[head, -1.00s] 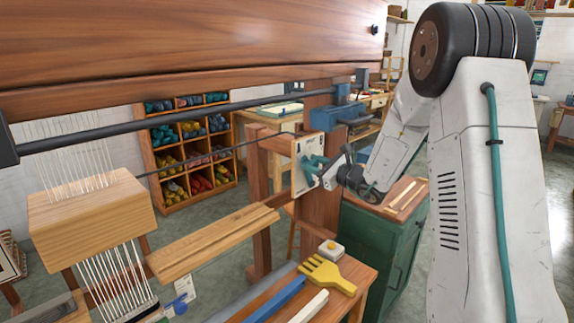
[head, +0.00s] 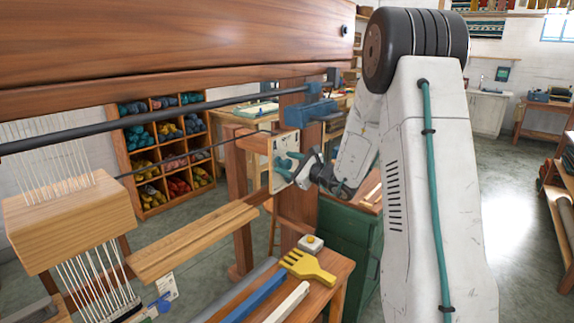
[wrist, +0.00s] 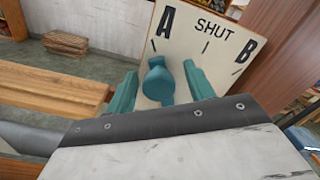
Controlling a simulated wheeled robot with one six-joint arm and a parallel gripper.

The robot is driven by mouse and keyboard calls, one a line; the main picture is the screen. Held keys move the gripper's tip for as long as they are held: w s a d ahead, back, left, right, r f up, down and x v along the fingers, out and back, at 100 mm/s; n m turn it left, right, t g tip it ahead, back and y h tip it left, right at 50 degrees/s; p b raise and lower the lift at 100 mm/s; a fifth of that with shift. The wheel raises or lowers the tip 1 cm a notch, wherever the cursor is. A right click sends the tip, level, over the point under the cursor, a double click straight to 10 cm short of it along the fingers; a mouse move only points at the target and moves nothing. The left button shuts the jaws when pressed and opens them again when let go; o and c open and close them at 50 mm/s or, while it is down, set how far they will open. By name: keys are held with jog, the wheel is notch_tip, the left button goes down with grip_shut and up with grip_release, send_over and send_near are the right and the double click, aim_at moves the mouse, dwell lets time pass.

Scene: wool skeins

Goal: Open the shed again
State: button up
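A pale dial plate (head: 262,148) is fixed to the loom's wooden post. In the wrist view the plate (wrist: 228,18) is marked A, SHUT and B, each with a tick. A teal knob (wrist: 158,82) stands on it, its upper end below the A tick in this slanted view. My gripper (wrist: 160,92) is open, one teal finger on each side of the knob, with gaps showing. In the head view my gripper (head: 297,168) is at the plate, its fingers hard to separate from the knob. White warp threads (head: 88,275) run through a wooden block (head: 70,222) at left.
A bench (head: 335,268) in front holds a yellow comb (head: 306,266), blue and white bars and a small button box. A green cabinet (head: 350,235) stands below my arm. A long wooden beam (head: 170,40) crosses the top. Open floor lies at right.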

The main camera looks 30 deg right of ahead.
jog(key=shift+a, duration=0.1)
jog(key=v, duration=0.7)
jog(key=shift+s, duration=0.35)
